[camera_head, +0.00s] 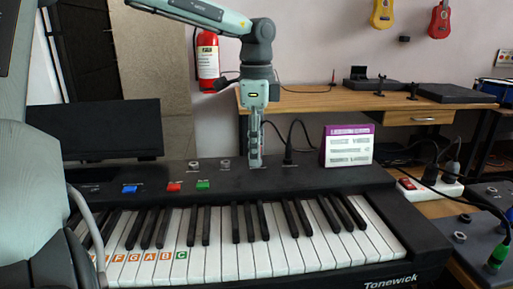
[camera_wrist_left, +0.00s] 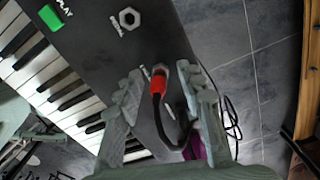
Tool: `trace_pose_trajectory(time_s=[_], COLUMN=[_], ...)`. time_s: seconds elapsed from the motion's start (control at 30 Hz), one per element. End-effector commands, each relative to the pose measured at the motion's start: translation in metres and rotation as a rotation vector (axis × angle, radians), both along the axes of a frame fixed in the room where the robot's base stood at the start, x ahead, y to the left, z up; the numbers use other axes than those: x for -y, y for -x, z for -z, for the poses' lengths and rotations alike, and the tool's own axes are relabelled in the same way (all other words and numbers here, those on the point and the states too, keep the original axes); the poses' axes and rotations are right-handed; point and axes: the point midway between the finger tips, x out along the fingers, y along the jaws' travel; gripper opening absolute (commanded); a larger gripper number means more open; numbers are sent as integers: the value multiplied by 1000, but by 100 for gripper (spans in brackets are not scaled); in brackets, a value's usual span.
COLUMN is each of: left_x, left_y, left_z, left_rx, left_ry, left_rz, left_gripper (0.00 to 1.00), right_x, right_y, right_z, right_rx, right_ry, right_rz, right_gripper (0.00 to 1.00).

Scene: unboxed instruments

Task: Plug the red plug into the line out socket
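The red plug (camera_wrist_left: 159,78) shows in the left wrist view with its black cable. It is at the keyboard's top panel, beyond the PEDAL socket (camera_wrist_left: 129,18); I cannot tell how deep it sits, and its socket's label is hidden. My left gripper (camera_wrist_left: 160,76) has its fingers apart on either side of the plug, with gaps visible. In the head view my left gripper (camera_head: 255,163) points down at the back panel of the black keyboard (camera_head: 330,178) and hides the plug. My right gripper is not in view.
A black plug (camera_head: 288,154) with a cable stands right of my left gripper. Bare sockets (camera_head: 225,164) lie to the left. A power strip (camera_head: 430,188) with plugs is at the right; a wooden desk (camera_head: 310,100) is behind.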

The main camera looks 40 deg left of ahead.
Motion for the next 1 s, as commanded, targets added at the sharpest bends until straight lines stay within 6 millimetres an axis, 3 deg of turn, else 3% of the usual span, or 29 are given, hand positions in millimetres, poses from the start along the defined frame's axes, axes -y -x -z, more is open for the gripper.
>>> trace_pose_trajectory(time_s=[0.27,0.7,1.0], left_x=[0,-1,0], left_y=[-1,-1,0], left_z=[-12,-98,-121], left_rx=[3,3,1], left_ry=[-2,-2,-1], left_rz=[0,-1,0], left_gripper=[38,38,38], right_x=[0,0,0], right_y=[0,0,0], right_z=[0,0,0], right_rx=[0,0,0], right_ry=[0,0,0], right_rz=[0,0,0], right_gripper=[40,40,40])
